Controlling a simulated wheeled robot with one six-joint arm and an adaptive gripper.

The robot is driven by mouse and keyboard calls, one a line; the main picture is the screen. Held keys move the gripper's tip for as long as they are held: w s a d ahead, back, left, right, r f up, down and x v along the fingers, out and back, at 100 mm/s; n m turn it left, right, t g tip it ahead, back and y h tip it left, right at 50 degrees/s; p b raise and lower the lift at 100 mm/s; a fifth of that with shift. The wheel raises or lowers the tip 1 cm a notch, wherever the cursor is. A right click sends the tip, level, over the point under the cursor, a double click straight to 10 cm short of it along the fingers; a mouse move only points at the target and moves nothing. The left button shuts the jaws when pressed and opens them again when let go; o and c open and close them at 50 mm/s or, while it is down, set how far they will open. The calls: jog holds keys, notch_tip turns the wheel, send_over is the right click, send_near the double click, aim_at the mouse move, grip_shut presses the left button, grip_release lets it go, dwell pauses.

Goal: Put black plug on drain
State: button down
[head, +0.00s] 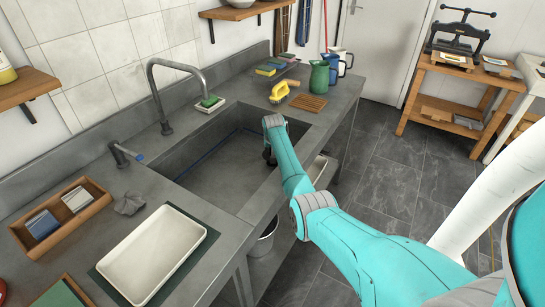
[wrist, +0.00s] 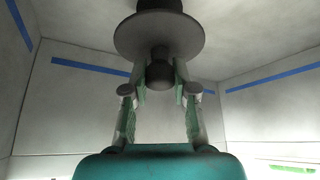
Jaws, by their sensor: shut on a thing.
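The black plug (wrist: 158,37) fills the top middle of the wrist view, a wide dark disc with a round knob. My gripper (wrist: 159,78) is shut on the knob, with one green-padded finger on each side. In the head view my gripper (head: 270,158) is down inside the grey sink basin (head: 222,180), toward its right end. The plug is too small and dark to make out clearly there. I cannot see the drain in either view.
A faucet (head: 163,90) arches over the basin's back left. A white tray (head: 152,252) lies on the counter at front left. A yellow brush (head: 279,91), a wooden rack (head: 309,102) and a green jug (head: 319,76) stand beyond the basin. Basin walls (wrist: 50,100) surround my gripper.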

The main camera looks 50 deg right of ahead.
jog(key=shift+f, duration=2.15)
jog(key=shift+f, duration=0.1)
jog(key=c, duration=0.9)
grip_release()
jog(key=v, duration=1.2)
